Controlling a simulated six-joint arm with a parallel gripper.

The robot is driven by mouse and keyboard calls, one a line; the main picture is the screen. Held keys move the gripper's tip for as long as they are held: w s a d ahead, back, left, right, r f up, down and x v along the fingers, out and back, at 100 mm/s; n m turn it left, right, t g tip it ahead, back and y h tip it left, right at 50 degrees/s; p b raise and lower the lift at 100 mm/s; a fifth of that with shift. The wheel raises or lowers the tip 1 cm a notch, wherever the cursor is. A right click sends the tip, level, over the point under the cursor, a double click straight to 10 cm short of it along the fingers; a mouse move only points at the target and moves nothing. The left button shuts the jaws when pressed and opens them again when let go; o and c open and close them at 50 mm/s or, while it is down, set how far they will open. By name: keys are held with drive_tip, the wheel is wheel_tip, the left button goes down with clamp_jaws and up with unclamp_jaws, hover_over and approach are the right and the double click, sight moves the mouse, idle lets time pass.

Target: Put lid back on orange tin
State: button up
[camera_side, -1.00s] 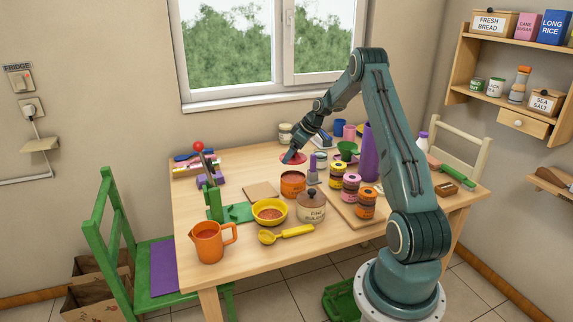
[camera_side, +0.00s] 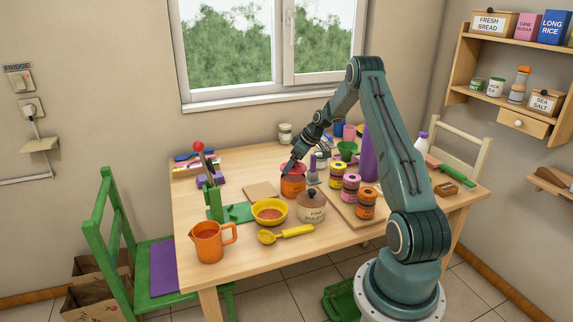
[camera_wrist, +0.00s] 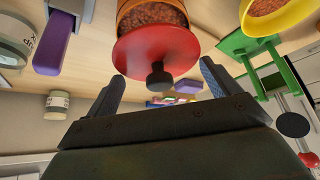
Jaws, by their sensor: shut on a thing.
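The orange tin (camera_side: 292,187) stands on the table; the wrist view shows its open mouth with brown contents at the top (camera_wrist: 150,14). The red lid (camera_side: 293,170) is at my gripper (camera_side: 290,163), just above the tin. In the wrist view the round red lid (camera_wrist: 140,50) has a black knob (camera_wrist: 158,76) and overlaps the tin's near side, leaving part of the contents uncovered. My gripper (camera_wrist: 162,72) is shut on the lid, with a finger on each side of the knob. The exact contact is unclear in the picture.
A lidded sugar jar (camera_side: 311,208) and a yellow bowl (camera_side: 269,212) stand in front of the tin.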

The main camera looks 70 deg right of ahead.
drive_tip(key=shift+f, duration=1.2)
drive_tip(key=shift+f, duration=0.2)
idle(1.5)
drive_tip(key=o, duration=0.7)
drive_tip(key=shift+o, duration=0.2)
drive_tip(key=shift+r, duration=0.15)
drive_tip(key=shift+r, duration=3.35)
clamp_jaws()
